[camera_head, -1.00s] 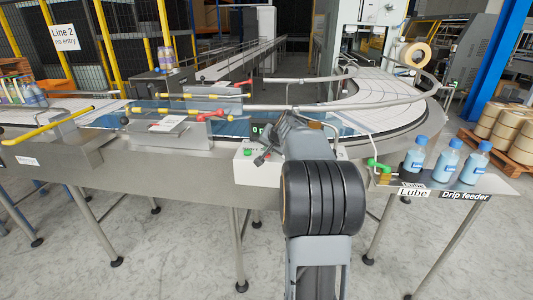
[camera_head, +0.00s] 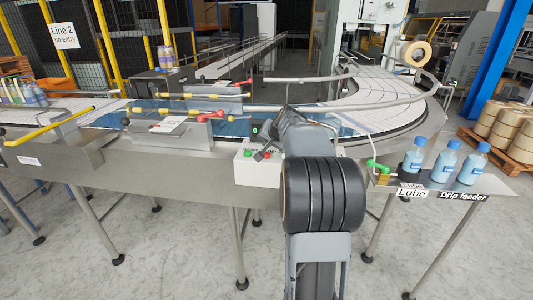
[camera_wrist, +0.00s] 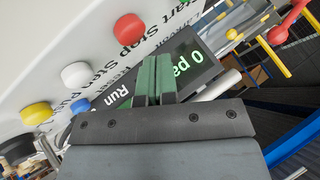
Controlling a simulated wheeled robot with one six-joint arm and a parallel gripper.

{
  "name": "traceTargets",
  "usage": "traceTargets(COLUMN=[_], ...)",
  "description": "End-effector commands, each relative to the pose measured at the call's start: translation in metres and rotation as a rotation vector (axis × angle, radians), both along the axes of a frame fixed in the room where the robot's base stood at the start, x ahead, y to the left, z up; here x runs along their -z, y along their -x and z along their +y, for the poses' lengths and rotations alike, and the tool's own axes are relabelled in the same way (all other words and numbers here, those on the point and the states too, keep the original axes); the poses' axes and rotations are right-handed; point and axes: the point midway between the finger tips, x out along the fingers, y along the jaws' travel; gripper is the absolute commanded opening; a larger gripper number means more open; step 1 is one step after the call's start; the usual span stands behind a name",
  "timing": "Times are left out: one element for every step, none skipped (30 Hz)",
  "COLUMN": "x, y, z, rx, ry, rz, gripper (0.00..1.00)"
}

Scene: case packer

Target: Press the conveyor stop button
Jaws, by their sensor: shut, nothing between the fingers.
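In the wrist view, a pale control panel (camera_wrist: 30,50) carries a red button (camera_wrist: 130,29), a white button (camera_wrist: 76,74), a yellow button (camera_wrist: 36,113) and a blue button (camera_wrist: 80,105). Its printed words include "Start Stop Step"; I cannot tell for sure which label belongs to which button. My gripper (camera_wrist: 156,65) is shut and empty, its green-tipped fingers in front of the dark display (camera_wrist: 190,58). The red button is up and left of the fingertips, apart from them in the picture. In the head view, my arm partly covers the white control box (camera_head: 258,174) and display.
The conveyor (camera_head: 370,107) curves behind the box. Yellow and red-tipped rods (camera_head: 190,97) stand left of it. Several blue bottles (camera_head: 443,165) stand on the drip feeder shelf (camera_head: 500,186) to the right. The floor in front is clear.

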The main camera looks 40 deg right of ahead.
Motion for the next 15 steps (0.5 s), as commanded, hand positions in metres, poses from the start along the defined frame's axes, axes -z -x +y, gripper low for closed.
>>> traceTargets(x=[-0.006,-0.009,-0.013,-0.016,-0.019,-0.023,-0.026,-0.03,-0.034,-0.037,-0.039,-0.042,-0.044,-0.045,-0.046], y=[0.0,0.0,0.0,0.0,0.0,0.0,0.0,0.0,0.0,0.0,0.0,0.0,0.0,0.0,0.0], z=[0.0,0.0,0.0,0.0,0.0,0.0,0.0,0.0,0.0,0.0,0.0,0.0,0.0,0.0,0.0], rx=[0.001,0.0,0.0,0.0,0.0,0.0,0.0,0.0,0.0,0.0,0.0,0.0,0.0,-0.001,0.0], ry=[0.001,0.001,0.001,0.001,0.002,0.002,0.003,0.003,0.003,0.003,0.003,0.001,0.001,0.001,0.0], rz=[-0.001,-0.001,-0.001,-0.001,-0.001,-0.001,-0.001,-0.001,-0.001,-0.001,-0.001,-0.001,-0.001,0.0,0.0], gripper=[0.0,0.0,0.0,0.0,0.0,0.0,0.0,0.0,0.0,0.0,0.0,0.0,0.0,0.0,0.0])
